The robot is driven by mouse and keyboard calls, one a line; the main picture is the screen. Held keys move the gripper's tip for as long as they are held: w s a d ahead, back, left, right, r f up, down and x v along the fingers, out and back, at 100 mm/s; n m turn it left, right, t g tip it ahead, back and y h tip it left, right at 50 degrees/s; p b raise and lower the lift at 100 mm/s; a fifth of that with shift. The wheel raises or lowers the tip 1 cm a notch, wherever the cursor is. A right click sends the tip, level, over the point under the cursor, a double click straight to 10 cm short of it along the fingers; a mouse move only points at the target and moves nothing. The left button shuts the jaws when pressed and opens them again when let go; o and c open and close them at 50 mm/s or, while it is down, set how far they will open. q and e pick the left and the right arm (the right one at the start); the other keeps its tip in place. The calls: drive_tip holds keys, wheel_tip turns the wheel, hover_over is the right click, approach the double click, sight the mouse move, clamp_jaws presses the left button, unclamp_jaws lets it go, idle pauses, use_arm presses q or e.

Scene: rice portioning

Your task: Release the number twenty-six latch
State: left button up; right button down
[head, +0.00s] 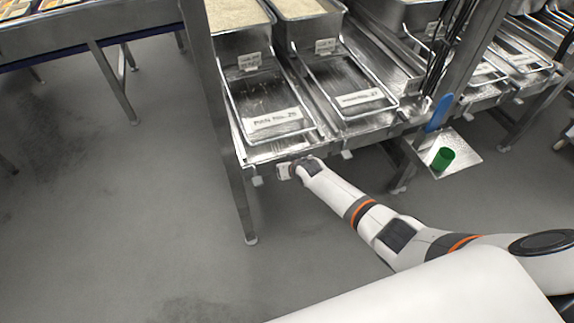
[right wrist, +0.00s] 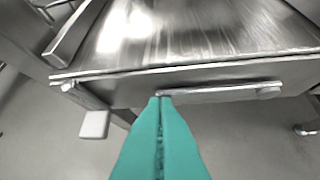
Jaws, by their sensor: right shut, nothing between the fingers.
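In the head view the left metal tray (head: 262,92) has a blurred front label (head: 272,120) that seems to end in 26. The right tray (head: 345,85) has a label (head: 360,98) that seems to end in 27. A pale tab (head: 257,181) hangs under the left tray's front edge. My right gripper (head: 284,172) is just right of it, below that edge. In the right wrist view its teal fingers (right wrist: 160,98) are shut and empty, with tips at a flat metal bar (right wrist: 222,92); contact is unclear. A white tab (right wrist: 95,124) hangs to their left. I cannot tell which part is the latch.
Another pale tab (head: 347,154) hangs under the right tray. Rice-filled bins (head: 238,14) stand behind the trays. A rack leg (head: 243,205) stands left of my gripper. A green cup (head: 443,158) sits on a low plate to the right. The floor in front is clear.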

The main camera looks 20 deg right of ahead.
drive_tip(key=shift+a+f+b, duration=0.3)
drive_tip(key=shift+f+b, duration=0.1)
drive_tip(key=shift+f, duration=0.2)
drive_tip(key=shift+a+f+b, duration=0.25)
drive_tip(key=shift+f+b, duration=0.15)
drive_tip(key=shift+f, duration=0.15)
drive_tip(key=shift+f, duration=0.1)
drive_tip(key=s+a+r+p, duration=0.2)
drive_tip(key=s+r+p, duration=0.3)
drive_tip(key=r, duration=0.6)
drive_tip(key=shift+s+a+p, duration=0.15)
drive_tip(key=shift+s+p, duration=0.15)
drive_tip(key=shift+s, duration=0.75)
